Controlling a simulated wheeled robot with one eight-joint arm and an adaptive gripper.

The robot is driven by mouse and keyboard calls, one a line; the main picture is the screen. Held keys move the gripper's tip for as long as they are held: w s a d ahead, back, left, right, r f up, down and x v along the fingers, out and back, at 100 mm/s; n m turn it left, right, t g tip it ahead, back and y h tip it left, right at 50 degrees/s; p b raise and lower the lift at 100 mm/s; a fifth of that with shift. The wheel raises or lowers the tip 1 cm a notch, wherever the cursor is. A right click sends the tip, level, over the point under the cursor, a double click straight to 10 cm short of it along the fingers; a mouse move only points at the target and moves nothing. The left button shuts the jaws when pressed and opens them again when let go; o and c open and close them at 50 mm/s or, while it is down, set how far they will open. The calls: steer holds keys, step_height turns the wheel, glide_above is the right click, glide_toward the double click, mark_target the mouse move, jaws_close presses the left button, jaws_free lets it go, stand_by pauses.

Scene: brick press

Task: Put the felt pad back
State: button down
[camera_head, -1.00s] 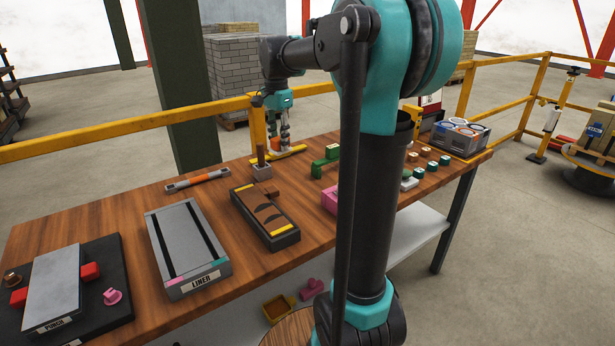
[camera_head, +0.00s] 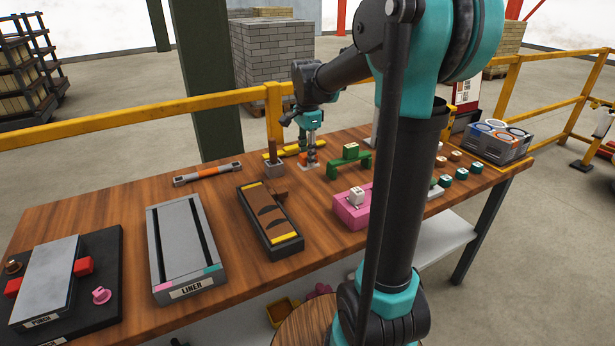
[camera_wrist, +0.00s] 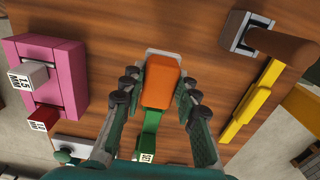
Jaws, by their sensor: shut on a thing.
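An orange block on a thin pale grey plate, which I take to be the felt pad, shows in the wrist view (camera_wrist: 162,80) and small in the head view (camera_head: 307,158). My gripper (camera_wrist: 160,98) is shut on the orange block, one finger on each side. In the head view my gripper (camera_head: 311,152) points down at the back of the wooden table, right of the yellow bracket. The plate is at or just above the tabletop; I cannot tell if it touches.
A grey socket with a brown handle (camera_head: 273,167) and a yellow bracket (camera_head: 295,149) stand left of my gripper. A green bridge (camera_head: 349,160) and a pink block (camera_head: 350,210) with a white cube are close on the right. The LINER tray (camera_head: 187,285) is front left.

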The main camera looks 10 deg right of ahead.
steer(key=shift+f, duration=3.8)
steer(key=shift+f, duration=0.1)
steer(key=c, duration=1.1)
jaws_free()
steer(key=shift+c, duration=0.2)
step_height(320, 180, up, 12)
steer(key=shift+r, duration=0.15)
